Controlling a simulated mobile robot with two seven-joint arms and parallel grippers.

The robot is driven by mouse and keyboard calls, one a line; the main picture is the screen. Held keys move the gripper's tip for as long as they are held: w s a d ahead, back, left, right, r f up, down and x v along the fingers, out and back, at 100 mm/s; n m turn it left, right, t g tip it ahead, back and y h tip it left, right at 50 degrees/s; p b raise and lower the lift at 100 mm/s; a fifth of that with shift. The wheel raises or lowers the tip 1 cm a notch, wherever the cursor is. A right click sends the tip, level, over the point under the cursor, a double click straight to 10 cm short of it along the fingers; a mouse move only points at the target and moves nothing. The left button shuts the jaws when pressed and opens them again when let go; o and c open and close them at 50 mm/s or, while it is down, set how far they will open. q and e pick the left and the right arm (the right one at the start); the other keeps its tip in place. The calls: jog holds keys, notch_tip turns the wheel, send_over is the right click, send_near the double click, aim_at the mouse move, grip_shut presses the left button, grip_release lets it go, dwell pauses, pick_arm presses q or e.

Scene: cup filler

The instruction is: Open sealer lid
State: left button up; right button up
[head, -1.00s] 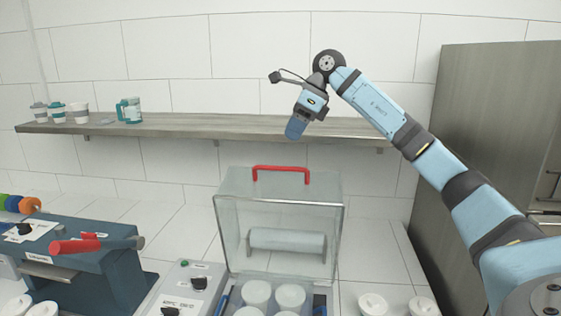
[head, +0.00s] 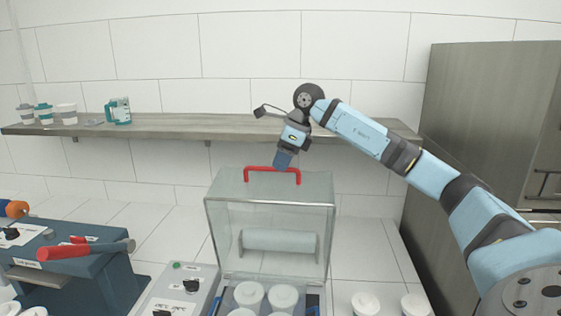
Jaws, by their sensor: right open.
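The sealer lid (head: 222,225) is a clear box-like cover with a red handle (head: 254,171) on its top edge. It stands raised and tilted up at the back of the sealer, with a pale roller (head: 280,241) showing through it. My right gripper (head: 284,160) points down at the red handle, at or just behind its bar. I cannot tell whether it touches the handle. It is open, and its fingertips are small and partly hidden. My left gripper is not in view.
White cups (head: 284,297) sit in the sealer below the lid. A grey control box (head: 180,290) and a dark blue machine with a red lever (head: 88,250) stand at left. Lidded cups (head: 365,304) stand at right. A shelf (head: 170,132) runs behind.

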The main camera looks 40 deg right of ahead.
jog(key=shift+w+a+f, duration=0.15)
jog(key=shift+w+f, duration=0.05)
jog(key=shift+f, duration=0.3)
grip_shut()
jog(key=t+h+b, duration=0.1)
jog(key=b, duration=0.1)
send_over(278, 198)
